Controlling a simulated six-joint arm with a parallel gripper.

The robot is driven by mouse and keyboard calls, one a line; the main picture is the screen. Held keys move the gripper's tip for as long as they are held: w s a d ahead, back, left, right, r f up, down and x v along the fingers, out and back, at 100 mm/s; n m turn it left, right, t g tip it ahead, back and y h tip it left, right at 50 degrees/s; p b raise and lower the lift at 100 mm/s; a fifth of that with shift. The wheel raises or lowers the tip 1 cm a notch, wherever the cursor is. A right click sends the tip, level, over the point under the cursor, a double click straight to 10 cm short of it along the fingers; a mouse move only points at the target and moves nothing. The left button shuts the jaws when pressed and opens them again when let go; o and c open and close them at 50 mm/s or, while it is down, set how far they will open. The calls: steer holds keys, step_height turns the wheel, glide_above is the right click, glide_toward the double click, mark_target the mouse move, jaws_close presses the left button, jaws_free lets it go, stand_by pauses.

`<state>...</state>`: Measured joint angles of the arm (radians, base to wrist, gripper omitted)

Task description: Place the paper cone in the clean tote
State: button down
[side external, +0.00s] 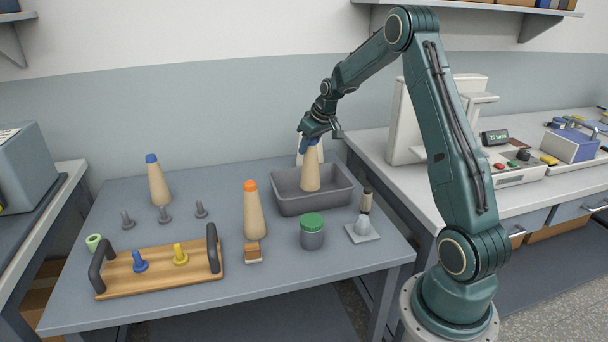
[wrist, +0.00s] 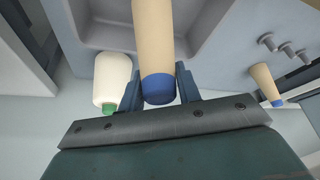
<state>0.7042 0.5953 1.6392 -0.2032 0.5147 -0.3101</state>
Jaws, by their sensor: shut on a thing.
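A tan cone with a blue tip (side external: 311,178) stands upright, its wide base down inside the grey tote (side external: 312,206). I cannot tell whether its base touches the tote floor. My gripper (side external: 311,141) points down and is shut on the blue tip. In the wrist view, the fingers of my gripper (wrist: 158,88) lie on both sides of the held cone (wrist: 153,35). The tote (wrist: 207,40) shows behind it there.

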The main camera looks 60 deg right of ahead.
mark_target(309, 156)
steer(key=shift+f, duration=2.1)
steer(key=c, duration=1)
jaws_free()
steer(key=v, duration=1.2)
steer(key=shift+a+r, duration=0.1)
steer(key=shift+r, duration=0.1)
